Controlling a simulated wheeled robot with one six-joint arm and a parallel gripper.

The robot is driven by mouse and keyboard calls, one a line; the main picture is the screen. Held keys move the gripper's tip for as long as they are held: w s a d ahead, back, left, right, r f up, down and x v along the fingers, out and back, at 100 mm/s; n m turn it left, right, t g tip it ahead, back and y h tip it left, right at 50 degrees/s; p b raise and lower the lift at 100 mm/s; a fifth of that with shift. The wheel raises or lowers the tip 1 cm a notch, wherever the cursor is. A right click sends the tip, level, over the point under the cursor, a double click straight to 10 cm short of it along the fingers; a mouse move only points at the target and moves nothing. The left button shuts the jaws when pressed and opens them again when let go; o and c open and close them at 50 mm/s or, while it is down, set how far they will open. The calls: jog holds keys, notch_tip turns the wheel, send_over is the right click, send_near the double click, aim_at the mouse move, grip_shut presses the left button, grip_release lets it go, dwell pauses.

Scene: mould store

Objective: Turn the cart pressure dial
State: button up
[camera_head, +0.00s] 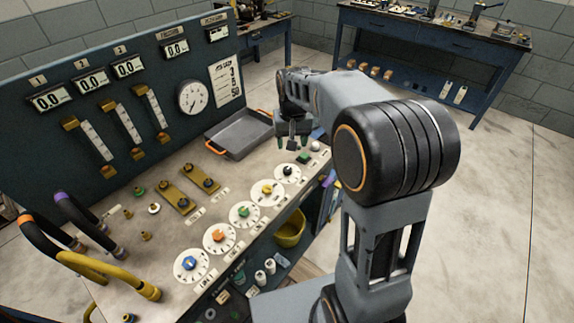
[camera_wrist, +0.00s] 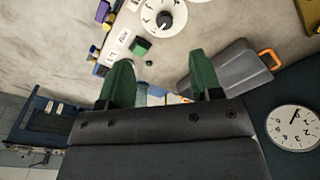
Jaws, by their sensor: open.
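A row of round white dials with coloured knobs runs along the front of the cart's bench top (camera_head: 175,245): blue (camera_head: 190,263), orange (camera_head: 219,235), green (camera_head: 244,213), yellow (camera_head: 267,190) and black (camera_head: 288,172). Their labels are too small to read, so I cannot tell which one is the pressure dial. My gripper (camera_head: 292,143) is open and empty above the far right end of the row, just beyond the black dial. In the wrist view, my gripper's (camera_wrist: 153,72) green fingers are spread apart, and the black-knobbed dial (camera_wrist: 165,20) lies beyond them at the top.
A grey tray with orange handles (camera_head: 238,134) lies behind my gripper. A green button (camera_head: 303,157) sits near the black dial. A dark upright panel holds displays, sliders and a round gauge (camera_head: 192,97). Coloured hoses (camera_head: 110,270) arch at left. A blue workbench (camera_head: 420,40) stands behind.

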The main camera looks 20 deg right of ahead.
send_over(287, 169)
notch_tip(287, 169, down, 2)
jog(key=shift+g, duration=0.4)
notch_tip(287, 169, down, 14)
jog(key=shift+d+f+p, duration=0.1)
jog(key=shift+p, duration=0.5)
jog(key=shift+c, duration=0.3)
jog(key=c, duration=0.9)
jog(key=shift+o, duration=0.2)
jog(key=shift+m, duration=0.3)
